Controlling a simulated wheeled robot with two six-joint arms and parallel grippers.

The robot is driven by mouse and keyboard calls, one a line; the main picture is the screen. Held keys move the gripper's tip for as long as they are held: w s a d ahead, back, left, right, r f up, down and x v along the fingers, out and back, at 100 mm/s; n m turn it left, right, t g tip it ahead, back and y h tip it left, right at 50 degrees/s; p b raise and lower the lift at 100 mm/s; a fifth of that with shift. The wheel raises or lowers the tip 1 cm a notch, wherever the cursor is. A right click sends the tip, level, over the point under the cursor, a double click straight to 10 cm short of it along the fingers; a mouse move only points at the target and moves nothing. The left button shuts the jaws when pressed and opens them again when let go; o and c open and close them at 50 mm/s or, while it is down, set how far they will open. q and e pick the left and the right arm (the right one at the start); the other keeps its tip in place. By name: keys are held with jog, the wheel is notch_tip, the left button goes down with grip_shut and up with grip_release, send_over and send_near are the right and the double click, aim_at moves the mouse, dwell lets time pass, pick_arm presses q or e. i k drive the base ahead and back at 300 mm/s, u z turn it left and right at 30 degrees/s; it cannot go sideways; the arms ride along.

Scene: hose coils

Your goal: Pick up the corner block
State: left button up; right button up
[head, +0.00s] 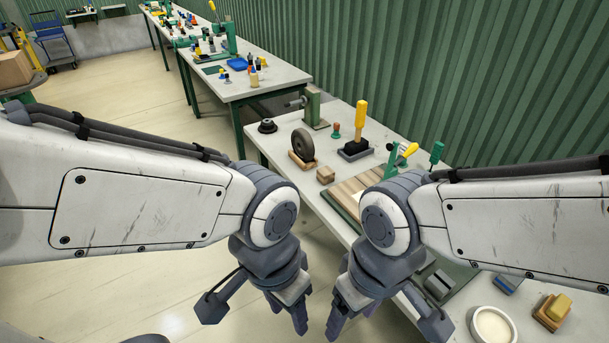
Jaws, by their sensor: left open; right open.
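I cannot tell for sure which thing is the corner block. A small tan block (325,174) sits on the near workbench, in front of a dark wheel on a wooden base. A yellowish block (559,305) rests on a wooden piece at the lower right of the bench. My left gripper (255,313) is open and empty, pointing down over the floor left of the bench. My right gripper (387,318) is open and empty near the bench's front edge. Both grippers are apart from both blocks. My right arm hides part of the bench top.
The near workbench (277,149) also holds a dark wheel (303,145), a yellow-handled tool (361,122), a green vise-like stand (314,108) and a round white dish (493,326). More benches run back along the green corrugated wall (400,70). The floor (130,120) at left is mostly clear.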

aim_at(325, 174)
jog(key=u, duration=1.4)
jog(key=i, duration=3.8)
